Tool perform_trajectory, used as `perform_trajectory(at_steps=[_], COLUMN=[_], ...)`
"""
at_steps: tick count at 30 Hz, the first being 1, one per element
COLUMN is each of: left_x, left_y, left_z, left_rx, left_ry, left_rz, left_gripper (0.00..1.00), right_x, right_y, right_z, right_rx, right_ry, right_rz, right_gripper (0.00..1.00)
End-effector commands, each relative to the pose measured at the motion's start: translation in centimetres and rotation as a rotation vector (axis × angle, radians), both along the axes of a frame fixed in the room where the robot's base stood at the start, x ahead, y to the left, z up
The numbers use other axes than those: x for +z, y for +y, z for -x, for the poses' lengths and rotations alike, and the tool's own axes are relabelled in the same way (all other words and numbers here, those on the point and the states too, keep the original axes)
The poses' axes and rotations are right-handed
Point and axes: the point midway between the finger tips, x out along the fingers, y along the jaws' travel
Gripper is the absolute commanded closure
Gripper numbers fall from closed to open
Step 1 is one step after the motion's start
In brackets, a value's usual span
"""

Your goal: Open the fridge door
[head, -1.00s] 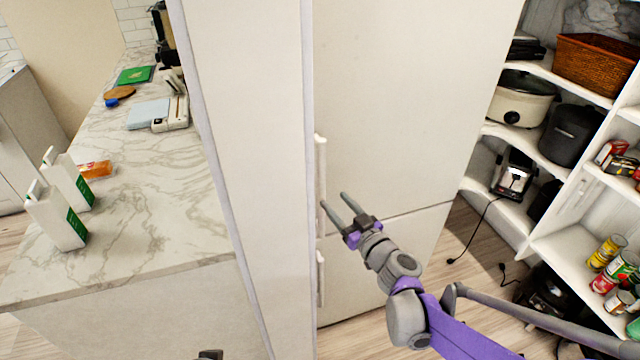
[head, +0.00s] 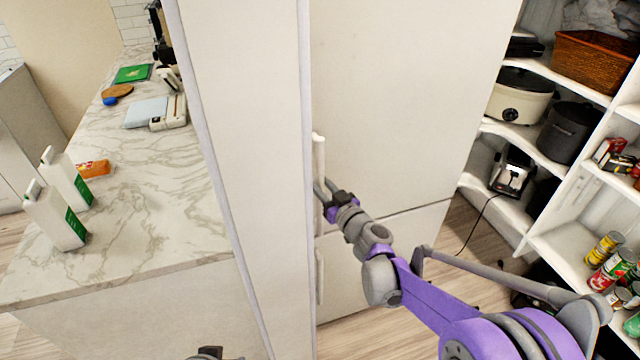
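The fridge (head: 400,110) is a tall off-white unit with a larger upper door and a lower door, both shut. The upper door has a white vertical handle (head: 319,158) at its left edge. The lower door has a similar handle (head: 320,278) below it. My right gripper (head: 321,185) is at the lower half of the upper handle, its two fingers apart. The handle seems to lie at or between the fingertips; I cannot tell if they touch it. Only a small dark part of my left gripper (head: 208,352) shows at the bottom edge.
A marble counter (head: 150,220) with two white cartons (head: 58,205) stands on the left, beyond a white panel (head: 250,150). White shelves (head: 570,240) with a slow cooker (head: 522,95), basket (head: 597,68) and cans stand on the right. Wood floor lies between.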

Motion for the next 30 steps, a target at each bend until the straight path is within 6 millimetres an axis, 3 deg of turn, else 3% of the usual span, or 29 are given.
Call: perform_trajectory(at_steps=[1,4,5,30], left_x=[0.00,0.00,0.00,0.00], left_y=[0.00,0.00,0.00,0.00], left_z=[0.00,0.00,0.00,0.00], left_rx=[0.000,0.000,0.000,0.000], left_ry=[0.000,0.000,0.000,0.000], left_rz=[0.000,0.000,0.000,0.000], left_gripper=[0.50,0.50,0.50,0.50], right_x=[0.00,0.00,0.00,0.00], right_y=[0.00,-0.01,-0.01,-0.03], right_z=[0.01,0.02,0.02,0.02], right_rx=[0.000,0.000,0.000,0.000], right_ry=[0.000,0.000,0.000,0.000], right_rz=[0.000,0.000,0.000,0.000], right_gripper=[0.81,0.99,1.00,1.00])
